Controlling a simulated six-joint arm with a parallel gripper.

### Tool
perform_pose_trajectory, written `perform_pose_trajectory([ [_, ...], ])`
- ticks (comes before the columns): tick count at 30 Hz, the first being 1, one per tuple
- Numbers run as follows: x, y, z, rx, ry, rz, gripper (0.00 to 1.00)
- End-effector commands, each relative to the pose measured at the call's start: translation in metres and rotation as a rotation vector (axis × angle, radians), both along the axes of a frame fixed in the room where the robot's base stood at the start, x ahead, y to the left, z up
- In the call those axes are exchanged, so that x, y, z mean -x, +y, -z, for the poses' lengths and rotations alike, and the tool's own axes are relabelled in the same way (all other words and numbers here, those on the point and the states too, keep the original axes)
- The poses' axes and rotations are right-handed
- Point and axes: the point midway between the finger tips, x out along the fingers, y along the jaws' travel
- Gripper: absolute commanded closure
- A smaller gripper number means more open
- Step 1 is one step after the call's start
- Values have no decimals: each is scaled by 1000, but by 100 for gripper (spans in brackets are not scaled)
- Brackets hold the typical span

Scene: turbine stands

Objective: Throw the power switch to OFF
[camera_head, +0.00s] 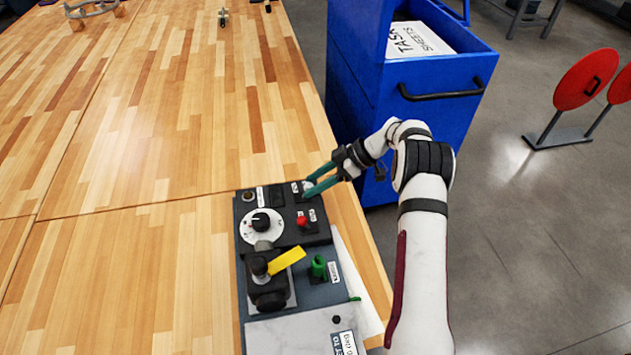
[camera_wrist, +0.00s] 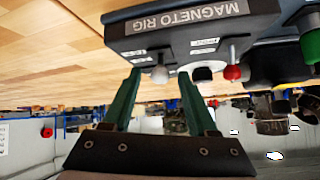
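The control panel (camera_head: 254,214) labelled "MAGNETO RIG" (camera_wrist: 190,17) lies at the wooden bench's right edge. A toggle with a pale ball tip (camera_wrist: 159,74) stands out from its face and is most likely the power switch; its label is too small to read. My gripper (camera_head: 306,188) has reached the panel's far right corner. In the wrist view my gripper (camera_wrist: 159,73) is open, with its two green fingers on either side of the pale ball and gaps between. In the head view the fingers partly hide the toggle.
A red-tipped toggle (camera_head: 303,221) stands close by. A white dial (camera_head: 262,226), a yellow lever (camera_head: 287,260) and a green knob (camera_head: 319,266) are also on the panel. A blue cabinet (camera_head: 430,110) stands beside the bench. The bench left of the panel is clear.

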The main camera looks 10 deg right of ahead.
Motion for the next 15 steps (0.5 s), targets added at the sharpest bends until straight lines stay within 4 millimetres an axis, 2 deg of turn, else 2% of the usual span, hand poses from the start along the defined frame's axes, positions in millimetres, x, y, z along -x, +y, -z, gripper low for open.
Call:
perform_pose_trajectory([
  [5,0,-1,-1,-1,0,0,42],
  [8,1,-9,-8,0,-1,2,42],
  [11,4,-28,-25,0,-3,4,42],
  [15,9,-63,-55,2,-4,4,42],
])
